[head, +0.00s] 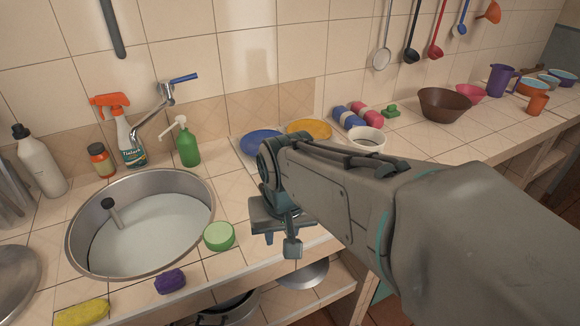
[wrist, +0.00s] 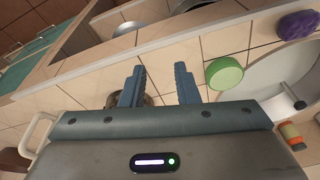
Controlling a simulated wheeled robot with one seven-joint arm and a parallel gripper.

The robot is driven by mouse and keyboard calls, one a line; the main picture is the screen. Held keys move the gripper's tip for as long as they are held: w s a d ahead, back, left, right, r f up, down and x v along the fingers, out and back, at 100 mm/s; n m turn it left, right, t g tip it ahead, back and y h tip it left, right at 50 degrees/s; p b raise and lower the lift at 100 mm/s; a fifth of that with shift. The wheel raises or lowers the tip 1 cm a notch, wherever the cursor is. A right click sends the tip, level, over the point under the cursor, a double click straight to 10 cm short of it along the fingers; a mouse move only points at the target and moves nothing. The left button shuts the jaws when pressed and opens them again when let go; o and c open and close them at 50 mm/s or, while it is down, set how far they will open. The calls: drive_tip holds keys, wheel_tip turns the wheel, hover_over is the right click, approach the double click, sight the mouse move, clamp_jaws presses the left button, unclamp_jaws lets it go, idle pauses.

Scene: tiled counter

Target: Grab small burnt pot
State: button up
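My gripper (wrist: 159,70) is open in the wrist view, with a gap between its two fingers and nothing held. In the head view my gripper (head: 280,232) hangs over the counter's front edge, right of the sink. A small dark brownish round thing (wrist: 147,101) shows partly behind the left finger in the wrist view. It may be the small burnt pot, but most of it is hidden by the finger and the gripper body. I cannot make it out in the head view, where my arm covers that part of the counter.
The sink (head: 72,235), green round sponge (head: 219,236) and purple sponge (head: 170,281) are left of my gripper. Blue (head: 262,142) and yellow (head: 309,129) plates and a pale bowl (head: 367,139) stand behind my arm. Metal cookware (head: 304,274) is on the shelf below.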

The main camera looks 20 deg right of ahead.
drive_tip(key=w+d+r+m+g+p, duration=0.3)
drive_tip(key=w+d+r+m+p, duration=0.25)
drive_tip(key=w+d+m, duration=0.8)
drive_tip(key=shift+m, duration=0.95)
drive_tip(key=f, duration=0.2)
drive_tip(key=s+a+f, duration=0.1)
drive_tip(key=f, duration=0.2)
drive_tip(key=s+f, duration=0.1)
drive_tip(key=f, duration=0.2)
drive_tip(key=shift+s+a+f, duration=0.1)
drive_tip(key=shift+a+f, duration=0.1)
drive_tip(key=shift+d+f+p, duration=0.15)
drive_tip(key=shift+f+p, duration=0.45)
drive_tip(key=shift+f, duration=2)
drive_tip(key=shift+c, duration=0.3)
clamp_jaws()
